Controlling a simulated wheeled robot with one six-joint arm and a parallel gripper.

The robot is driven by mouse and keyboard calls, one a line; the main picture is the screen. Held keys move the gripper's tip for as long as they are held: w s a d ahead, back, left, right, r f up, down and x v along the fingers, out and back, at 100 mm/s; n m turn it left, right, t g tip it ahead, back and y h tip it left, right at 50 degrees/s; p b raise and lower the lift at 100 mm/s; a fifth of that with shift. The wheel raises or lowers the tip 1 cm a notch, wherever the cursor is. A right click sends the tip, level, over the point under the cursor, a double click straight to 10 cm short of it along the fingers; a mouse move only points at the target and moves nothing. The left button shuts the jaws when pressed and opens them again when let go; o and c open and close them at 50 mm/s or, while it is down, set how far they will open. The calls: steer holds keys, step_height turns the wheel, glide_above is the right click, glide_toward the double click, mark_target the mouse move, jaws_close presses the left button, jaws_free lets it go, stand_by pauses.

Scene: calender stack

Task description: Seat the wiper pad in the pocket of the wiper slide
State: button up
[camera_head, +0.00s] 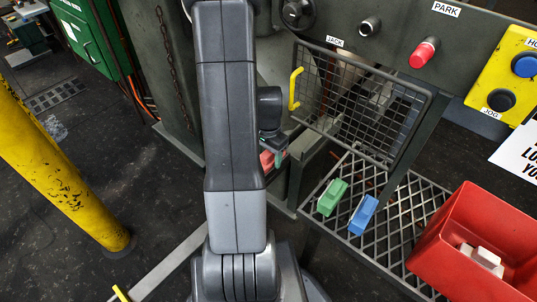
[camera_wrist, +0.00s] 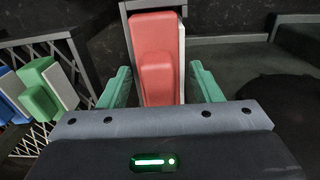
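The red wiper pad (camera_wrist: 157,62), with a pale strip along its right side, stands in a grey channel-like holder (camera_wrist: 127,8) in the wrist view, seemingly the slide's pocket. How deep it sits cannot be told. My gripper (camera_wrist: 160,82) is open. Its green fingers stand to the left and right of the pad, with a visible gap at least on the left. In the head view the red pad (camera_head: 267,160) shows partly beside my arm, which hides most of the holder and gripper.
A green block (camera_head: 332,197) and a blue block (camera_head: 363,214) lie on a mesh shelf (camera_head: 402,215). A red bin (camera_head: 452,262) holding white pieces stands at right. A wire guard (camera_head: 345,100) with a yellow handle hangs above. A yellow post (camera_head: 60,165) stands left.

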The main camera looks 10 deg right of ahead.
steer(key=shift+o, duration=0.8)
step_height(320, 180, up, 14)
steer(key=p, duration=0.3)
steer(key=shift+f, duration=0.1)
step_height(320, 180, down, 14)
steer(key=b, duration=0.3)
steer(key=shift+r, duration=0.4)
steer(key=shift+f, duration=0.1)
